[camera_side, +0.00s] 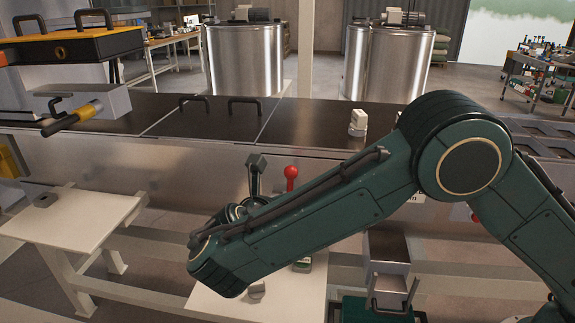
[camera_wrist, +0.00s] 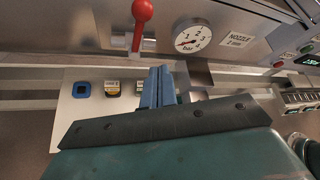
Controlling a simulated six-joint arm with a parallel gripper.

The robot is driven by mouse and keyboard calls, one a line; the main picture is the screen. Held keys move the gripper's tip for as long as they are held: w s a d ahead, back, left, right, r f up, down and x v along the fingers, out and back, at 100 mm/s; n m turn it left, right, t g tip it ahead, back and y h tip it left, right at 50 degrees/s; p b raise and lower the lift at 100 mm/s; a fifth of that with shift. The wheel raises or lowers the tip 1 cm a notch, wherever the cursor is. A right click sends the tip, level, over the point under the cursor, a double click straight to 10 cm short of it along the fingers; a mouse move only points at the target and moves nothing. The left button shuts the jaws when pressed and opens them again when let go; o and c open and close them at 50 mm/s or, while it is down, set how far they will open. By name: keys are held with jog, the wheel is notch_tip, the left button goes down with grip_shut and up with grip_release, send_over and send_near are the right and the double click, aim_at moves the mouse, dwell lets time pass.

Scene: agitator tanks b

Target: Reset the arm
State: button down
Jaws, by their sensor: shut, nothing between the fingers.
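My gripper (camera_wrist: 158,86) shows in the wrist view as two blue fingers close together, with nothing between them. They point at the front of the steel bench, over the white shelf (camera_wrist: 85,130). In the side view my green arm reaches across from the right, and I cannot make out the fingertips there. A red ball lever (camera_wrist: 142,12) stands up from the panel above the fingers, apart from them. The same red lever (camera_side: 291,173) shows behind my arm in the side view.
A pressure gauge (camera_wrist: 192,37) and a nozzle label (camera_wrist: 238,41) are on the panel. A blue-framed square (camera_wrist: 81,90) and small items lie on the shelf. A white block (camera_side: 358,122) stands on the dark benchtop (camera_side: 310,118). Steel tanks (camera_side: 244,60) stand behind.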

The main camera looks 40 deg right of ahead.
jog(key=s+d+r+m+g+y, duration=0.1)
jog(key=s+d+r+m+y, duration=0.2)
jog(key=d+r+m, duration=0.35)
jog(key=s+d+r+m+g+y, duration=0.1)
jog(key=s+d+r+m+y, duration=0.25)
jog(key=d+m, duration=0.55)
jog(key=s+d+m+y, duration=0.1)
jog(key=s+m+y, duration=0.1)
jog(key=s+m, duration=0.5)
jog(key=s+d+m+t+y, duration=0.1)
jog(key=s+m, duration=0.6)
jog(key=s, duration=0.7)
jog(key=shift+d+r+y, duration=0.15)
jog(key=shift+d+y, duration=0.45)
jog(key=shift+y, duration=0.15)
jog(key=shift+m, duration=0.25)
